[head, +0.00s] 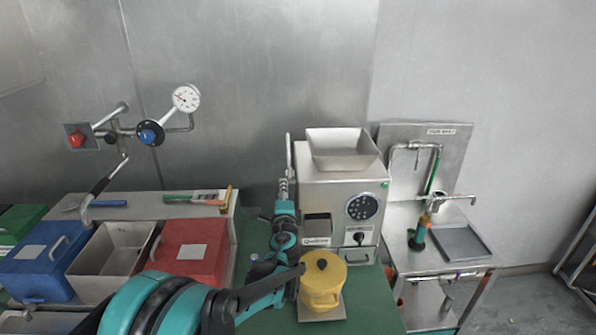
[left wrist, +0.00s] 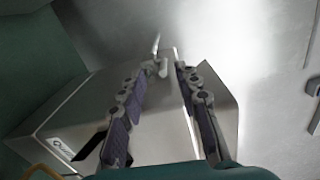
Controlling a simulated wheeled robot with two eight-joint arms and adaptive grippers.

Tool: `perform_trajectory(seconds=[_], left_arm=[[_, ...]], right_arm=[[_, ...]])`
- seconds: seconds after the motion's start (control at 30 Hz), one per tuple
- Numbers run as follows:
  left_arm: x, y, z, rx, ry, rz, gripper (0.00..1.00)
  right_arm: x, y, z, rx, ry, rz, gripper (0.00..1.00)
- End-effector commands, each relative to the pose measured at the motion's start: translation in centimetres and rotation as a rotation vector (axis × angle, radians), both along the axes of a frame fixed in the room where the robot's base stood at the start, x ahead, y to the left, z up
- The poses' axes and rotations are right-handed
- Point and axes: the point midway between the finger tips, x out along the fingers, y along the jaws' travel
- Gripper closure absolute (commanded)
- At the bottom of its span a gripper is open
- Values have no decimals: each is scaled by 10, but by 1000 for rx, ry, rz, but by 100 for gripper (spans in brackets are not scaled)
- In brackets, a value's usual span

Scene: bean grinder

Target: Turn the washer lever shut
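The washer is the steel sink stand (head: 464,266) at the right in the head view, with a sign on its back plate. Its tap has a horizontal metal arm (head: 457,197) that may be the lever; I cannot tell its setting. My left gripper (head: 287,172) points upward beside the left side of the grinder (head: 325,185), well left of the washer. In the left wrist view its two fingers (left wrist: 171,66) stand apart with a gap and nothing clearly held. A thin light piece shows just beyond the tips. My right gripper is not in view.
A yellow lidded pot (head: 321,285) stands in front of the grinder, close to my left forearm. Blue (head: 45,268) and red (head: 195,245) bins are at the left. A gauge (head: 186,98) and valve knobs are on the wall. A green-and-orange tool (head: 418,237) stands at the sink.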

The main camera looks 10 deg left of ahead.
Motion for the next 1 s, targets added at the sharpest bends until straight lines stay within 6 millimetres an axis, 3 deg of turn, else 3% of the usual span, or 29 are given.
perform_trajectory(seconds=[0.2, 0.63, 1.0], left_arm=[[24, -12, -8, 118, -4, -45, 67], [84, 4, -9, 116, -4, -44, 67], [96, 6, -8, 115, -4, -45, 67]], right_arm=[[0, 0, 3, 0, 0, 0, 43], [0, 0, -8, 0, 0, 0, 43], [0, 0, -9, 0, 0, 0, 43]])
